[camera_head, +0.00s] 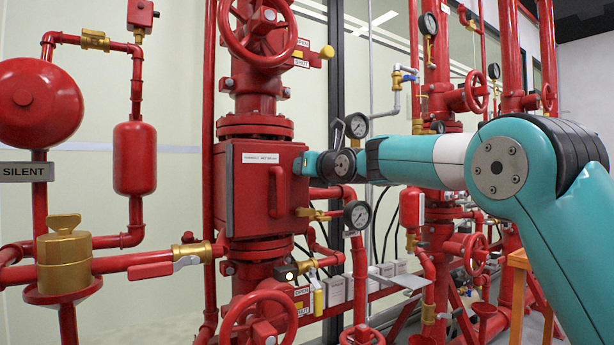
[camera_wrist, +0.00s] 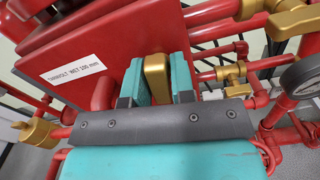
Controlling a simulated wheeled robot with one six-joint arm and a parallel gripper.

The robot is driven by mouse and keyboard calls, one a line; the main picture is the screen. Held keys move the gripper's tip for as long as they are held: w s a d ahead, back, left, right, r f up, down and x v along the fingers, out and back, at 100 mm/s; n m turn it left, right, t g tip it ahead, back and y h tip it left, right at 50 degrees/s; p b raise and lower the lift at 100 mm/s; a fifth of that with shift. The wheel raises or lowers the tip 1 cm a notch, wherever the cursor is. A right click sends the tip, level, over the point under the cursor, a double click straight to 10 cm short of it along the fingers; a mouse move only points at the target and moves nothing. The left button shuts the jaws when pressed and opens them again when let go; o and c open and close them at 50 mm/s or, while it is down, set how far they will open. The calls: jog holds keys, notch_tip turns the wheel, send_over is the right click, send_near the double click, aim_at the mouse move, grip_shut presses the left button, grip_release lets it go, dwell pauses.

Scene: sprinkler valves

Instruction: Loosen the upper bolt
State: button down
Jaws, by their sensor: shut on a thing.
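The red valve box (camera_head: 262,185) stands in the middle of the head view, with a white label on its upper front. My gripper (camera_head: 303,163) is at the upper right edge of this box. In the wrist view, the two teal fingers of my gripper (camera_wrist: 157,80) are shut on a brass piece, which appears to be the upper bolt (camera_wrist: 156,79). It sits beside the red box (camera_wrist: 95,55). In the head view this bolt is hidden by my gripper. Lower on the box's right edge is a brass bolt-like part (camera_head: 304,212).
A pressure gauge (camera_head: 357,125) stands close by my wrist, and another gauge (camera_head: 357,214) hangs below my arm. Red handwheels sit above (camera_head: 257,30) and below (camera_head: 260,318) the box. Red pipes and brass valves crowd the right side.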

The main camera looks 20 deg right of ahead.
jog(key=b, duration=0.4)
jog(key=shift+w+f+n, duration=0.1)
jog(key=shift+w+n, duration=0.1)
jog(key=shift+n, duration=0.1)
jog(key=b, duration=0.4)
jog(key=shift+s+f, duration=0.1)
jog(key=shift+s, duration=0.05)
jog(key=shift+s, duration=0.1)
dwell(0.3)
jog(key=shift+n+b, duration=0.6)
jog(key=shift+b, duration=1.65)
jog(key=shift+r, duration=0.25)
jog(key=shift+n, duration=0.3)
jog(key=shift+f, duration=0.1)
jog(key=c, duration=0.9)
grip_release()
